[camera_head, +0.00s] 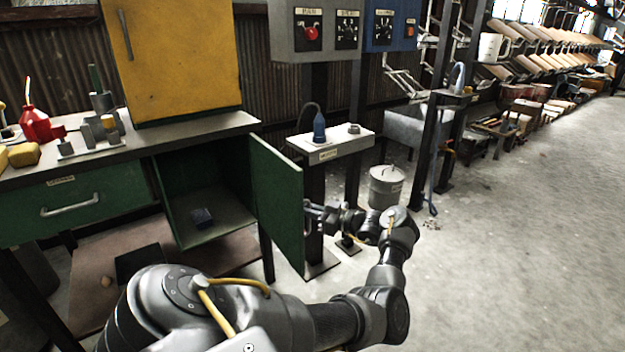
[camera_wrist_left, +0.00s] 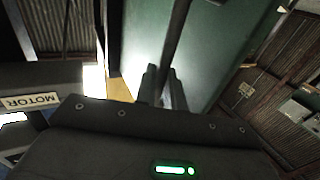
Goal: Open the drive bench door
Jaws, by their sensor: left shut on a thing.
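The green drive bench door (camera_head: 276,200) stands well open, swung out from the bench cabinet (camera_head: 206,195). Its inner face and the cabinet interior show in the head view. In the left wrist view, my left gripper's fingers (camera_wrist_left: 163,88) are shut around a dark bar (camera_wrist_left: 178,40), seemingly the door handle, in front of the green door panel (camera_wrist_left: 225,50). My right gripper is not in view.
The bench top (camera_head: 150,142) carries a red oil can (camera_head: 34,124) and a yellow cabinet (camera_head: 172,60). A post with a small shelf (camera_head: 330,148) stands just behind the door. A lidded metal bin (camera_head: 386,188) is further right. The floor at right is open.

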